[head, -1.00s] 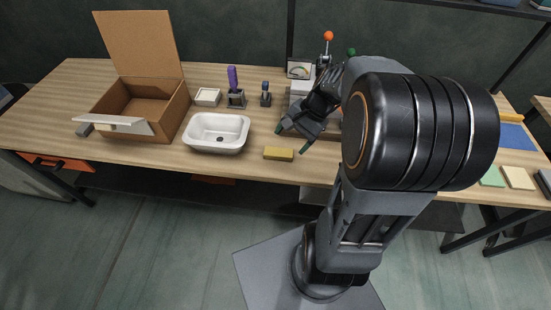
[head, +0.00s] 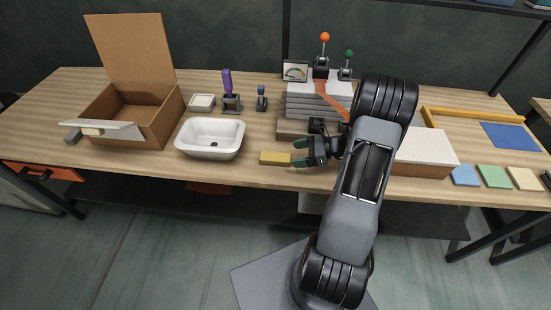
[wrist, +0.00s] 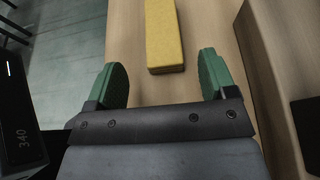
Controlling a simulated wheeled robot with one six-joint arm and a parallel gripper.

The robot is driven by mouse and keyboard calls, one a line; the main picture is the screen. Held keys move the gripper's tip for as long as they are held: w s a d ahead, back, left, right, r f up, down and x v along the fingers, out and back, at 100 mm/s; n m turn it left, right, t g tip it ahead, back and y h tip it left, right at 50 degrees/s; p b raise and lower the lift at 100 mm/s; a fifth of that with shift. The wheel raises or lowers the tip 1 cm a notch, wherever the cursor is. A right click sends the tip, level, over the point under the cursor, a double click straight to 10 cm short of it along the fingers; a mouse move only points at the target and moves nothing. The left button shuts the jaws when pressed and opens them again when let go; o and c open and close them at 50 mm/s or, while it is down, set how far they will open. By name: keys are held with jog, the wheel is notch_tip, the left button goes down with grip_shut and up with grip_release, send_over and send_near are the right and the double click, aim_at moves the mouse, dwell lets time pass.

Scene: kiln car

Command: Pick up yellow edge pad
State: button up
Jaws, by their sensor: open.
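The yellow edge pad (head: 275,158) is a small yellow block lying near the front edge of the wooden table. In the wrist view the yellow edge pad (wrist: 164,36) lies ahead of the fingertips, between their lines and lengthwise to them. My gripper (head: 299,153) is just to the right of the pad in the head view, low over the table and pointing left. In the wrist view my gripper (wrist: 162,78) has its two green fingers spread apart, with nothing between them but table.
A white basin (head: 210,138) stands left of the pad, and an open cardboard box (head: 160,128) further left. Stacked grey slabs (head: 305,108) stand behind my gripper. A white-topped block (head: 425,148) and coloured tiles (head: 494,176) lie right.

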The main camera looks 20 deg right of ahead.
aim_at(275, 156)
jog(key=shift+p+x, duration=0.55)
jog(key=shift+x, duration=3.1)
jog(key=shift+w, duration=0.1)
jog(key=shift+r, duration=0.1)
jog(key=shift+d, duration=0.1)
jog(key=c, duration=1)
